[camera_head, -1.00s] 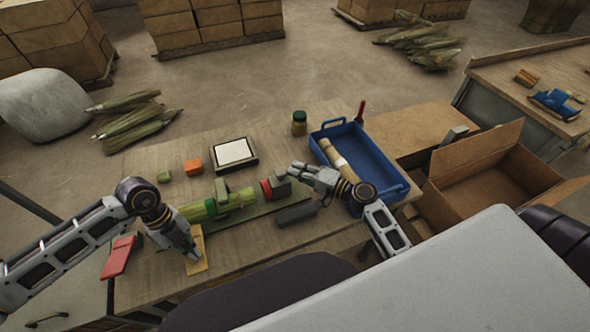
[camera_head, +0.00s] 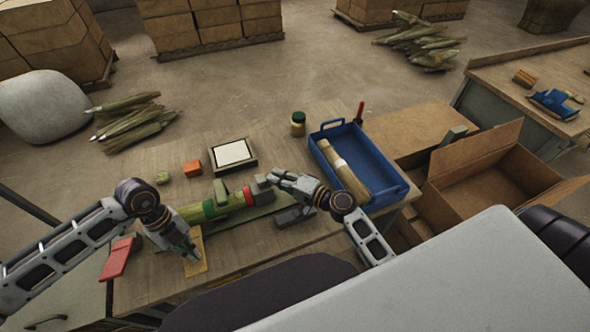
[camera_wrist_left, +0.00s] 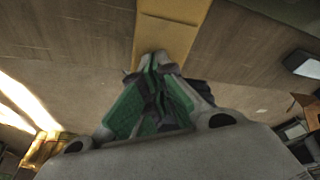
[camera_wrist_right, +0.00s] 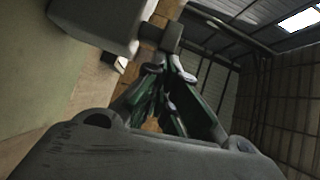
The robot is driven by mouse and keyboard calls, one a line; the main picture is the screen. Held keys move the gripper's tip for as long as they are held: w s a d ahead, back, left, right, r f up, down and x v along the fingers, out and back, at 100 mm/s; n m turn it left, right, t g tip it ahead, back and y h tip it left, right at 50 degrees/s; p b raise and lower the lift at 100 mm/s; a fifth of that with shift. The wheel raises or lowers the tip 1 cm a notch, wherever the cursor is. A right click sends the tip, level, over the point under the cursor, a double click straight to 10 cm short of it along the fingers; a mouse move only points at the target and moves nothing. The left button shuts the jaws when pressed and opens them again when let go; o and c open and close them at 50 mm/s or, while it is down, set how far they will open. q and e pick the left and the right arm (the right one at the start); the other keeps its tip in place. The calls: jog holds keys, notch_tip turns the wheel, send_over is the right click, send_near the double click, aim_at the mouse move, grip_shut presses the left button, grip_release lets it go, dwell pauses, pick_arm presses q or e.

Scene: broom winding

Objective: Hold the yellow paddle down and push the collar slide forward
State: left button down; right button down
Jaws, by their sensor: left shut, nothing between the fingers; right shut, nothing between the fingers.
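The yellow paddle (camera_head: 196,250) lies at the near side of the bench fixture. My left gripper (camera_head: 194,256) is shut with its fingertips on the paddle; the paddle also shows past the fingertips in the left wrist view (camera_wrist_left: 172,28). The collar slide (camera_head: 262,187) is a grey block with a red ring (camera_head: 249,197), at the right end of a green stalk bundle (camera_head: 212,207). My right gripper (camera_head: 274,178) is shut and empty at the right side of the grey block, seemingly touching it. In the right wrist view the block (camera_wrist_right: 100,22) is close beyond the fingers (camera_wrist_right: 165,70).
A blue tray (camera_head: 385,200) holding a broom-like bundle (camera_head: 345,170) stands right of the fixture. A framed white panel (camera_head: 233,153), an orange block (camera_head: 193,168) and a jar (camera_head: 298,124) sit behind. A red item (camera_head: 117,258) lies at the left.

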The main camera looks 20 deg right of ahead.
dwell(0.3)
pick_arm(q)
jog(key=shift+a, duration=0.1)
pick_arm(e)
jog(key=w+d+v, duration=0.1)
jog(key=d+v, duration=0.1)
jog(key=v, duration=2)
jog(key=shift+d, duration=0.35)
